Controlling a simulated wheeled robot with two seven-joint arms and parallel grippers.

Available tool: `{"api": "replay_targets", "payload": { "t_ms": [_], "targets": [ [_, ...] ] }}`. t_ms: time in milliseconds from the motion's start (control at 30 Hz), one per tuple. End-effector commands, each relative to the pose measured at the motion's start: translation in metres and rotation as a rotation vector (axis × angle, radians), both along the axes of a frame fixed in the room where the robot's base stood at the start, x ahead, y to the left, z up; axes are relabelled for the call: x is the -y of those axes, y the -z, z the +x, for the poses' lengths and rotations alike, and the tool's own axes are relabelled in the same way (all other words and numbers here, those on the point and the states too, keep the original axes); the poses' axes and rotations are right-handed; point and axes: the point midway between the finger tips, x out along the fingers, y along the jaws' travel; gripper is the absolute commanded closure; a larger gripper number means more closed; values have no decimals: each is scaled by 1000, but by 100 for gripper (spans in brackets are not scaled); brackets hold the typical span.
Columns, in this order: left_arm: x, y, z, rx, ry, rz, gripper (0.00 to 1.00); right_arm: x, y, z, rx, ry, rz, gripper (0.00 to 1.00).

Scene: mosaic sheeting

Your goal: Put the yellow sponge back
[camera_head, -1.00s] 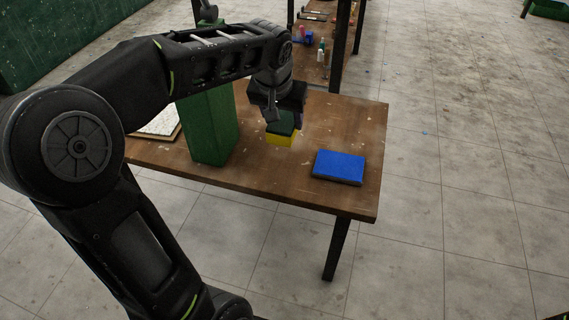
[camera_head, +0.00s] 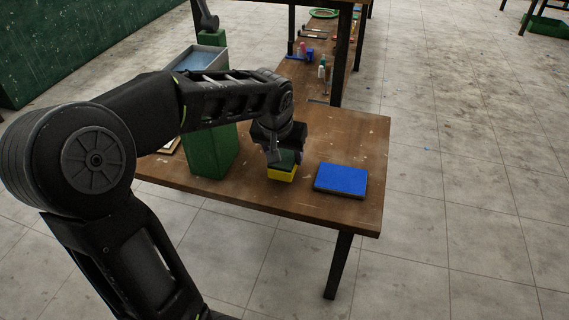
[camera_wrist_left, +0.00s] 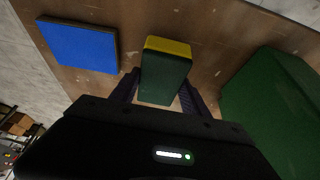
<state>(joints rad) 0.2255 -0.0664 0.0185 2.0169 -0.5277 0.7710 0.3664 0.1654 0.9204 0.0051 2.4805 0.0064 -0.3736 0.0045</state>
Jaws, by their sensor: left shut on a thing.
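The yellow sponge (camera_head: 282,174) has a dark green top layer and is in my left gripper (camera_head: 281,158), over the wooden table (camera_head: 300,205). The gripper is shut on the green part, and the yellow part points down. In the left wrist view the sponge (camera_wrist_left: 168,46) sits between the two fingers of the gripper (camera_wrist_left: 158,92). I cannot tell whether the sponge touches the table. My right gripper is not in view.
A blue sponge-like block (camera_head: 341,179) lies on the table to the right. A tall green block (camera_head: 211,152) stands to the left. Behind are a grey bin (camera_head: 202,59) and a shelf with small items. Bare table lies between the held sponge and the blue block.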

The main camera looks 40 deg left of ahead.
Motion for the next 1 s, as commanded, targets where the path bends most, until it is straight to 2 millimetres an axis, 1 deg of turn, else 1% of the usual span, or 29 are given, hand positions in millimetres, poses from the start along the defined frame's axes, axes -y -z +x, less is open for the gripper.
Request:
{"api": "replay_targets", "payload": {
  "t_ms": [33, 133, 433, 567, 600, 867, 1000],
  "targets": [
    [0, 14, 0, -3, 0, 0, 92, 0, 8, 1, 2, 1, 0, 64],
    [0, 25, 0, -2, -1, -1, 92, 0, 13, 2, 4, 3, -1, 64],
    [0, 26, 0, 1, -1, -1, 92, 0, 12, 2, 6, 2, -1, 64],
    [0, 30, 0, 1, -1, -1, 92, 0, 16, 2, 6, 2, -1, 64],
    [0, 30, 0, 0, -1, -1, 46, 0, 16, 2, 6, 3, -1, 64],
    [0, 29, 0, 0, -1, -1, 25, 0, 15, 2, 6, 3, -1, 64],
    [0, 29, 0, 0, -1, -1, 25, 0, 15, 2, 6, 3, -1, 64]
  ]
}}
